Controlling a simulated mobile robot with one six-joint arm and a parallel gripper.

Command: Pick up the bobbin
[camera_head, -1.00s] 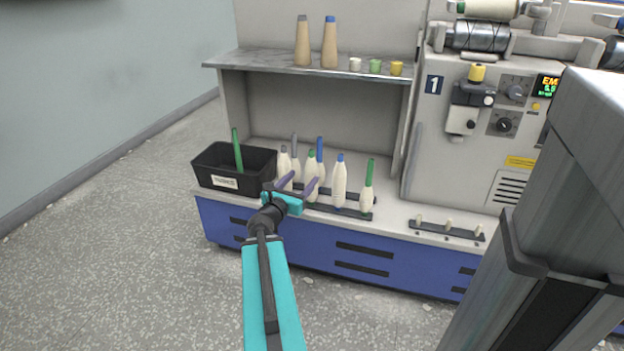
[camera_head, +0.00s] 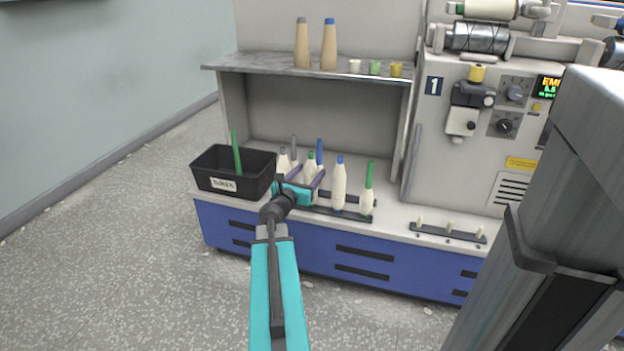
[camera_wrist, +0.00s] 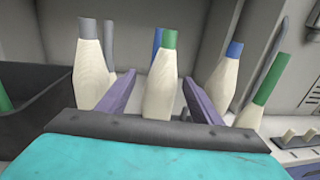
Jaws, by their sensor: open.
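Several cream bobbins with grey, green or blue tips stand upright on a dark rack (camera_head: 345,212) on the counter. My gripper (camera_head: 307,174) is open, its two purple fingers pointing at the bobbins. In the wrist view, a green-tipped bobbin (camera_wrist: 162,82) stands between the open fingers (camera_wrist: 160,90); contact with them cannot be told. A grey-tipped bobbin (camera_wrist: 90,70) is left of the left finger, and a blue-tipped one (camera_wrist: 228,78) is right of the right finger. Another green-tipped bobbin (camera_head: 368,192) stands at the rack's right end. My gripper partly hides the lower left bobbins.
A black bin (camera_head: 207,180) with a green tube (camera_head: 237,152) stands left of the bobbins. A shelf (camera_head: 270,63) above holds two tan cones and small spools. A machine (camera_head: 455,140) and a small peg rack (camera_head: 447,233) are at the right.

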